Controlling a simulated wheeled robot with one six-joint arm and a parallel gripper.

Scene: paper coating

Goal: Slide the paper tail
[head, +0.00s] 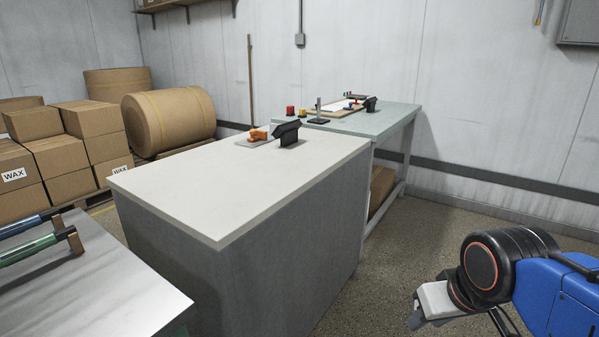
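A small white sheet (340,105), perhaps the paper, lies on a board on the far pale green table (392,119). It is small and partly hidden by the items around it, and I cannot make out a separate tail. My gripper (427,308) is at the lower right, beyond the near counter's right side and far from the sheet. Only a pale block and a dark tip of it show, so its fingers cannot be read. I see nothing held in it.
A grey counter with a white top (215,190) stands between me and the far table. An orange device (258,134) and a black holder (286,133) sit on its back edge. A metal table (85,285) is at left. Boxes (60,155) and a roll (170,120) stand behind. Floor at right is clear.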

